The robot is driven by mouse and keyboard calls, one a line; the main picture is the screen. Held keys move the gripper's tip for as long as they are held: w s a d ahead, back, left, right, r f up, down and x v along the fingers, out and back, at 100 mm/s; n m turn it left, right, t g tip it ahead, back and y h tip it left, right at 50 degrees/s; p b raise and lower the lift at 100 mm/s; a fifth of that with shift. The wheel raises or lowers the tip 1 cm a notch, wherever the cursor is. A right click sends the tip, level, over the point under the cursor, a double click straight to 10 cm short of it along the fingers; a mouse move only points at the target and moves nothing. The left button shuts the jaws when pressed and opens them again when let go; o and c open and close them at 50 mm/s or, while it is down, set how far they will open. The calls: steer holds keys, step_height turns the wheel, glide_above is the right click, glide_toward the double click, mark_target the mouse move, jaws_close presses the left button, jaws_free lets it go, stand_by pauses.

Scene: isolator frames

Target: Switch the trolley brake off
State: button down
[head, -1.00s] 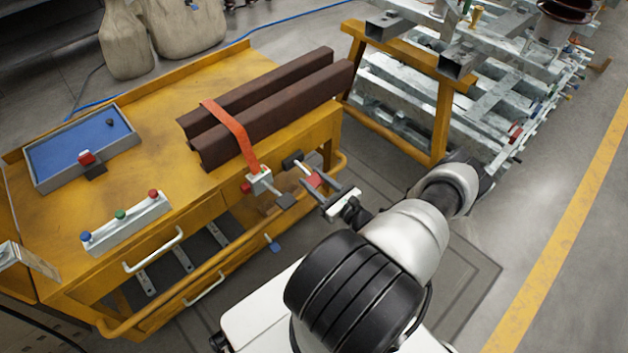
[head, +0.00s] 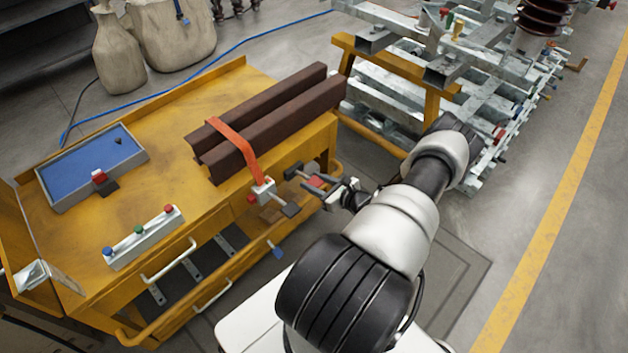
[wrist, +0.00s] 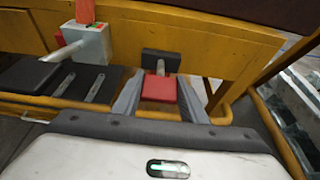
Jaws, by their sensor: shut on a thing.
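A small lever with a red square pad (head: 315,181) and a short metal stem sticks out from a dark block (head: 292,170) at the right end of the yellow trolley's (head: 150,150) near side. The red pad also shows in the wrist view (wrist: 159,88), below its dark block (wrist: 161,60). My gripper (head: 326,187) is at this lever. In the wrist view its two grey fingers stand on either side of the red pad, shut on it. No marking that names the lever as the brake is readable.
Left of the lever, an orange strap (head: 238,148) runs to a grey buckle (head: 263,190) with a dark-ended handle (head: 291,209). Brown beams (head: 270,115) lie on the trolley. A yellow rail runs below. A rack of metal frames (head: 395,100) stands to the right.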

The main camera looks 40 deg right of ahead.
steer(key=shift+w+r, duration=0.15)
steer(key=shift+r, duration=0.15)
steer(key=c, duration=1.1)
jaws_free()
steer(key=p+v, duration=0.2)
steer(key=v, duration=1.5)
steer(key=shift+s, duration=0.3)
